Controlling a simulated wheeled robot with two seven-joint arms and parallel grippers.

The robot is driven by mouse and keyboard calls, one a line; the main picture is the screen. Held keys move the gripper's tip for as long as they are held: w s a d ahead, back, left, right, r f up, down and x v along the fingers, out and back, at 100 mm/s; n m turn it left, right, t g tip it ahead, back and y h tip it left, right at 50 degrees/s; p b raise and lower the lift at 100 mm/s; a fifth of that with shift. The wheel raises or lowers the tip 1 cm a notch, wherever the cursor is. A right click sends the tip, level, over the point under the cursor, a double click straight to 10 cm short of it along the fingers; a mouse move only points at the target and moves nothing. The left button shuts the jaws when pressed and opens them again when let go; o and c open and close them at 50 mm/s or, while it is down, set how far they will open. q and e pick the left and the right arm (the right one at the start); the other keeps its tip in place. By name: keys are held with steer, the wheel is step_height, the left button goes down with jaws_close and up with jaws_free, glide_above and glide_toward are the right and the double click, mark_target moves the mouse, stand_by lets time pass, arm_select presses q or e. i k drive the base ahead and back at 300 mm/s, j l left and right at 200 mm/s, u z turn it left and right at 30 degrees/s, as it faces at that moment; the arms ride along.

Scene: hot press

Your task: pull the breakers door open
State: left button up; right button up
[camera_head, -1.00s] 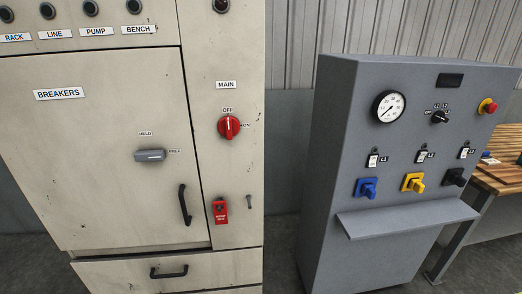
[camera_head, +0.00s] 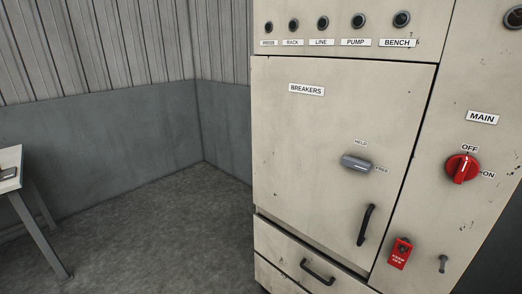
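The breakers door (camera_head: 300,150) is a cream panel on the cabinet, labelled BREAKERS, and looks shut. Its black vertical handle (camera_head: 366,225) is at the lower right of the door. Neither of my grippers is in view.
A red MAIN switch (camera_head: 462,168) and a red tag (camera_head: 399,253) are right of the door. A drawer with a black handle (camera_head: 318,271) is below. A table (camera_head: 12,180) stands far left. The floor (camera_head: 150,225) left of the cabinet is clear.

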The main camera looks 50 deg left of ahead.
mark_target(308, 113)
steer(key=u, duration=1.1)
